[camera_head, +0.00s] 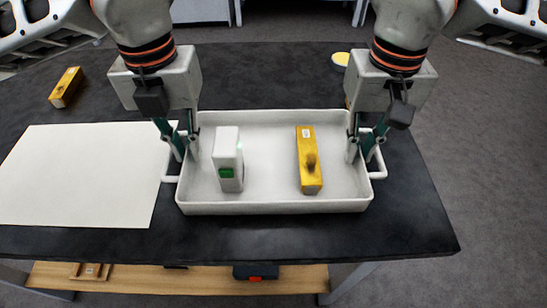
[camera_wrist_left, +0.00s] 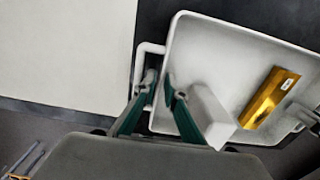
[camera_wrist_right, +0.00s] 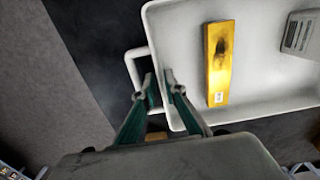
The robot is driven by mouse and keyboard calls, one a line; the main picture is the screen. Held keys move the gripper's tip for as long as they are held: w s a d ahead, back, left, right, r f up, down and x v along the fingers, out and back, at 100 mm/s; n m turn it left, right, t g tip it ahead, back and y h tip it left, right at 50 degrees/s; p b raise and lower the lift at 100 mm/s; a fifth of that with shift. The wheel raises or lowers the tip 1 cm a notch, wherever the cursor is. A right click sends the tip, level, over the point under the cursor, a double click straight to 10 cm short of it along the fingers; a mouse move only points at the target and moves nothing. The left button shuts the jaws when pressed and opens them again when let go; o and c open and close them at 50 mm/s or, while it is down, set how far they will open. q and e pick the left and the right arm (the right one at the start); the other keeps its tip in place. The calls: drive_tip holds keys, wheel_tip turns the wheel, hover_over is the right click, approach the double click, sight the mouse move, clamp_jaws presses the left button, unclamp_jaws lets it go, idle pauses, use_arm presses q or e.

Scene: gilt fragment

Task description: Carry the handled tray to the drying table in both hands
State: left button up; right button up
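The white handled tray (camera_head: 270,205) rests on the dark table, with a white block with a green patch (camera_head: 228,160) and a yellow block (camera_head: 308,160) inside. A looped handle (camera_wrist_left: 141,62) sticks out at its left end and another (camera_wrist_right: 131,68) at its right end. My left gripper (camera_head: 184,147) has one finger inside the tray and one in the handle gap, closed in on the left end wall. My right gripper (camera_head: 361,147) straddles the right end wall the same way. The fingers converge on the thin walls; the exact contact is partly hidden.
A large white sheet (camera_head: 80,175) lies left of the tray on the dark table (camera_head: 300,242). Another yellow block (camera_head: 66,87) lies at the back left, and a yellow round thing (camera_head: 341,58) at the back. A wooden shelf (camera_head: 190,281) sits below. Floor is clear at the right.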

use_arm(q)
drive_tip(key=shift+f, duration=0.65)
use_arm(e)
drive_tip(key=shift+f, duration=0.6)
use_arm(q)
clamp_jaws()
use_arm(e)
clamp_jaws()
